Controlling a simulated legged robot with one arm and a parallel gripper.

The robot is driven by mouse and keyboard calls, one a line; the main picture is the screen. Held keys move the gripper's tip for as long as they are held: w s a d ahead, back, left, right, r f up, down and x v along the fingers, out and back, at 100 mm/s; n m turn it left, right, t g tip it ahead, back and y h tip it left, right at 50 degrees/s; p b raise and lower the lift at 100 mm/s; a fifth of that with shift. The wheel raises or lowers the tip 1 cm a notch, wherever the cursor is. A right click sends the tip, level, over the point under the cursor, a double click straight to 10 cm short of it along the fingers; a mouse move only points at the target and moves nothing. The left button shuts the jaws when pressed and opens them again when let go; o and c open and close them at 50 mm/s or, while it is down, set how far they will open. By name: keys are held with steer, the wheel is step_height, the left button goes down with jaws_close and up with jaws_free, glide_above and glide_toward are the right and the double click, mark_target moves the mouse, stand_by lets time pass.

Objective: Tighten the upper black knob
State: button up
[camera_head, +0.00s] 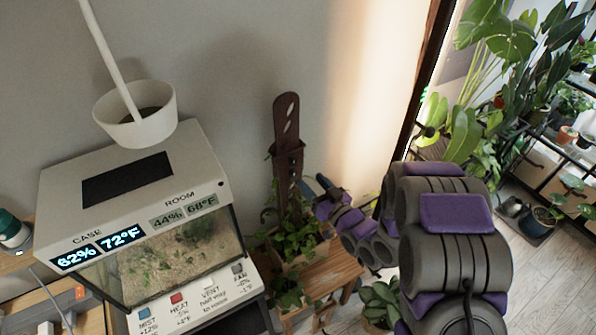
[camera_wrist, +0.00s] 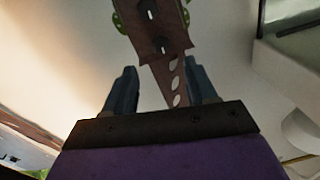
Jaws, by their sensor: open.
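A brown slotted wooden stake (camera_head: 287,122) stands upright in a planter in the head view. It is two overlapping pieces, the upper one with pale see-through slots. In the wrist view the stake (camera_wrist: 158,70) runs from the top edge down between my fingers. The wider piece there carries two small dark shapes, likely the black knobs; the likely upper knob (camera_wrist: 165,43) lies near that piece's end. My gripper (camera_head: 322,185) is just right of the stake. It is open in the wrist view (camera_wrist: 160,66), fingers apart on either side of the stake. I cannot tell whether anything touches.
The planter with leafy vines (camera_head: 292,240) stands on a wooden stool (camera_head: 335,272). A terrarium case (camera_head: 130,180) with displays and a white pot (camera_head: 135,115) on top is at left. A potted plant (camera_head: 378,302) is on the floor below my arm. More plants fill the right.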

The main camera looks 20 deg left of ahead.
mark_target(294, 164)
steer(key=b+x, duration=0.1)
steer(key=x, duration=0.6)
steer(key=shift+w+a, duration=0.1)
steer(key=shift+a, duration=0.25)
steer(key=shift+w+a, duration=0.3)
steer(key=shift+w, duration=0.05)
steer(key=shift+c, duration=0.3)
steer(key=c, duration=1)
